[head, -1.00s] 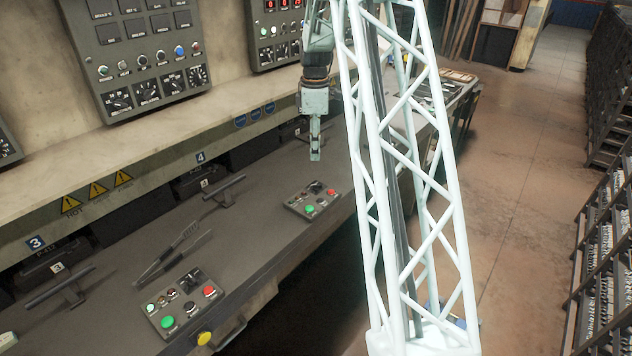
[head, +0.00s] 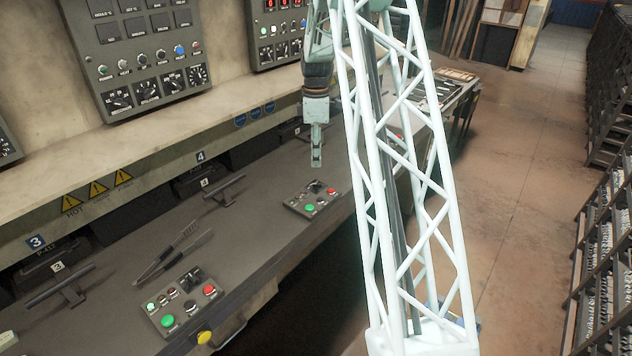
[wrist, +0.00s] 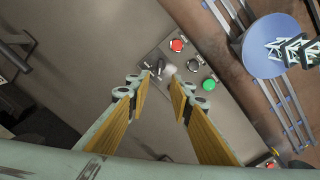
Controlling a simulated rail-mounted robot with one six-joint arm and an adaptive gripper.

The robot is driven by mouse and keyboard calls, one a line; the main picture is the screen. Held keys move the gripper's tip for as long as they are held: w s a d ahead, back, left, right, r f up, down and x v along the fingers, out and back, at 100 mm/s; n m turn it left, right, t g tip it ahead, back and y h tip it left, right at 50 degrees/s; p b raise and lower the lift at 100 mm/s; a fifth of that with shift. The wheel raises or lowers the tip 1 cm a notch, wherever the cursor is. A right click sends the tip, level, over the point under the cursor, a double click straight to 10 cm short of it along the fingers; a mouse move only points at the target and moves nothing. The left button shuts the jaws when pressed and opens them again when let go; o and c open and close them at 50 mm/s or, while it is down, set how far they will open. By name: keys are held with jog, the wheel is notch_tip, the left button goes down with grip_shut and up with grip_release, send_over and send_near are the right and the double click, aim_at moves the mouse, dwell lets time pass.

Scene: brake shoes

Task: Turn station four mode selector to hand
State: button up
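A small grey control box (head: 330,203) lies on the bench nearest my gripper, to the right of the number 4 sign (head: 200,156). It carries a black selector (head: 315,187), a green button and a red button. In the wrist view, the black selector (wrist: 154,66) sits just beyond my fingertips, roughly between them. My gripper (head: 316,165) points down above the box. In the wrist view, my gripper (wrist: 157,84) is open, with a gap between its two yellow-padded fingers and nothing held. The selector's exact pointer direction is too small to read.
Another control box (head: 183,303) lies closer on the bench, with tongs (head: 173,257) beside it. A bar handle (head: 225,190) stands to the left of my gripper. A wall panel (head: 140,60) with knobs hangs behind. The bench around the nearest box is mostly clear.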

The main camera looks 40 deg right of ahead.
aim_at(317, 185)
notch_tip(317, 185, down, 11)
jog(key=shift+r, duration=0.1)
dwell(0.5)
grip_shut()
